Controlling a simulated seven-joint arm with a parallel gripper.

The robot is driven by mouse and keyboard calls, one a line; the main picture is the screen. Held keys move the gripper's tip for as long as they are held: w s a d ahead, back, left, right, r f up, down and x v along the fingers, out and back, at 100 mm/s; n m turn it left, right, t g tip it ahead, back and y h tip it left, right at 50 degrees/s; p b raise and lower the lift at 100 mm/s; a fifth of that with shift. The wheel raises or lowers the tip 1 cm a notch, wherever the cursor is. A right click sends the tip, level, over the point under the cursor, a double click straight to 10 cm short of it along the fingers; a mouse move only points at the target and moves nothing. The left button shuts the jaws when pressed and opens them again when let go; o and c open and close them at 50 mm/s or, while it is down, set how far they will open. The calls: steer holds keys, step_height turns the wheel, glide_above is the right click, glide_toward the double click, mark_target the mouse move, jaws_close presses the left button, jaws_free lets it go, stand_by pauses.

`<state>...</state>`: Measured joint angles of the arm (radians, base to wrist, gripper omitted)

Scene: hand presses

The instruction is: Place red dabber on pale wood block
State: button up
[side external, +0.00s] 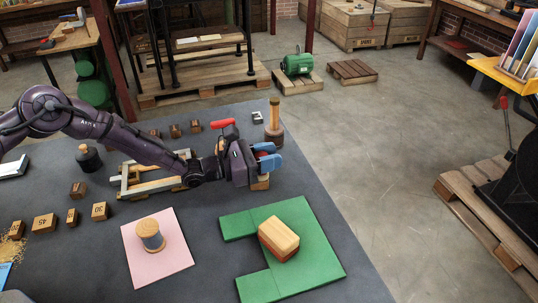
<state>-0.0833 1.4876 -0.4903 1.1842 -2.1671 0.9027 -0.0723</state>
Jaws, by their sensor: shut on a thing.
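My gripper (267,156), with blue fingertips, is at the middle of the dark table. It is shut on a small red thing, seemingly the red dabber (262,155), mostly hidden between the fingers. Another wood block (279,236), with a pale tan top and reddish-brown sides, lies on the green mat (315,240), in front of and apart from the gripper. I cannot tell for sure which one is the pale wood block.
A grey cylinder with a wooden top (150,234) stands on a pink sheet (172,262). A wooden-handled tool (274,122) stands close behind the gripper. A wooden frame (150,182), a black dabber (88,157) and several small numbered blocks lie left. The green mat's right part is clear.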

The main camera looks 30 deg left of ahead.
steer(key=shift+f, duration=0.1)
steer(key=o, duration=0.9)
steer(key=shift+o, duration=0.2)
steer(key=shift+a, duration=0.1)
steer(key=v, duration=1.2)
steer(key=shift+r, duration=0.2)
